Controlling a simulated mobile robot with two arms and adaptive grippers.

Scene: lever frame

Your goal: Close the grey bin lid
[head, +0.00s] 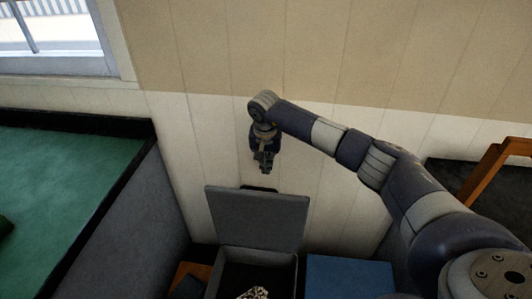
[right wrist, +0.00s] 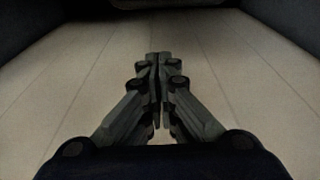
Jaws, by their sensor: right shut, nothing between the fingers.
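The grey bin (head: 290,266) stands in front of the wall in the head view, and its inside shows from above. Its grey lid (head: 257,217) stands up at the back of the bin, open. A patterned light and dark thing (head: 254,293) lies inside the bin, cut off by the frame's lower edge. My right gripper (head: 265,168) is above the lid's top edge, close to the wall, apart from the lid as far as I can see. In the right wrist view its fingers (right wrist: 158,60) are shut together and empty. My left gripper is not in view.
A blue box (head: 346,276) stands right of the bin. A wooden item (head: 190,275) is at its left. A green-topped surface (head: 70,175) with a black edge fills the left side. A wooden frame (head: 495,160) is at the right. The wall (head: 210,150) is close behind.

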